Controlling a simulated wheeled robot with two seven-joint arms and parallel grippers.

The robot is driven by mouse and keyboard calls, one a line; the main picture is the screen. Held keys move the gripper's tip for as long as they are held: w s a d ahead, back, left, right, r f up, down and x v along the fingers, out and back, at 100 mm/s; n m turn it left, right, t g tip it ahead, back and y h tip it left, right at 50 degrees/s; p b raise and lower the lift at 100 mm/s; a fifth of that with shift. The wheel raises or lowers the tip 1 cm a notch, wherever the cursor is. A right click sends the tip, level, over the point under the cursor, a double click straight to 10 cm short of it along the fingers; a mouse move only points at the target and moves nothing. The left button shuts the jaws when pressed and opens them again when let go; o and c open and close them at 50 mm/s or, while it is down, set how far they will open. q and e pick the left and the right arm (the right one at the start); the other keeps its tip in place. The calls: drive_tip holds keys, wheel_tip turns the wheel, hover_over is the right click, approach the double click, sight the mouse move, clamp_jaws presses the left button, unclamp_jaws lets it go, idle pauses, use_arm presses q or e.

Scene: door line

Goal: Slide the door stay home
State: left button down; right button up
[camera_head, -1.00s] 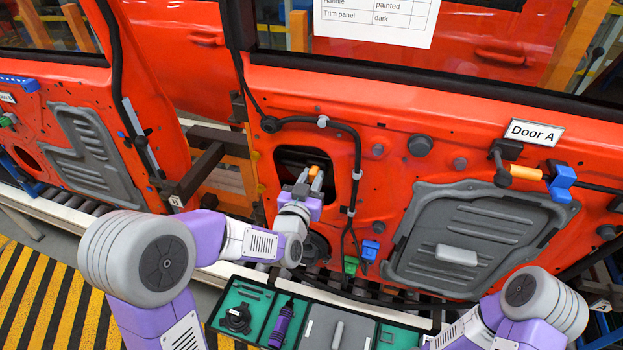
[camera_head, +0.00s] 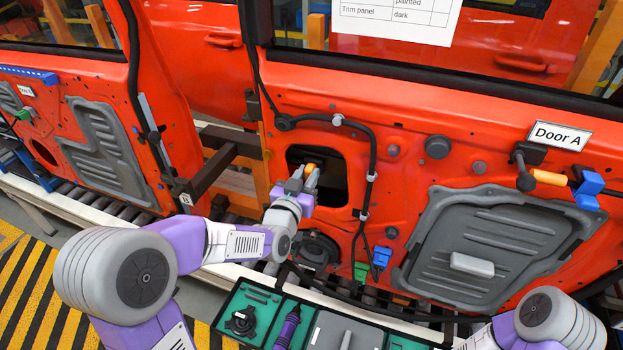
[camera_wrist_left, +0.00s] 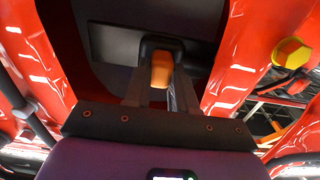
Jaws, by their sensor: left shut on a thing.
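The door stay shows as an orange end (camera_head: 309,168) at the left part of the dark opening in the red door labelled Door A. My left gripper (camera_head: 303,176) reaches into the front of this opening and is shut on the stay. In the left wrist view the orange end (camera_wrist_left: 162,69) sits between the two fingers, with a dark block around its top. The rest of the stay is hidden inside the door. My right arm shows at the bottom right, but its gripper is out of view.
A black cable (camera_head: 372,150) runs around the opening's top and right side. A green clip (camera_head: 361,271) and a blue clip (camera_head: 381,257) lie below right. A tool tray (camera_head: 283,325) stands below. A yellow bolt head (camera_wrist_left: 291,53) shows beside the opening.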

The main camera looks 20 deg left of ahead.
use_arm(q)
drive_tip(key=c, duration=0.9)
unclamp_jaws()
drive_tip(key=shift+a, duration=0.35)
drive_tip(key=shift+d, duration=0.1)
drive_tip(key=shift+s, duration=0.2)
drive_tip(key=s+b, duration=0.1)
drive_tip(key=s, duration=0.6)
drive_tip(key=shift+s, duration=0.1)
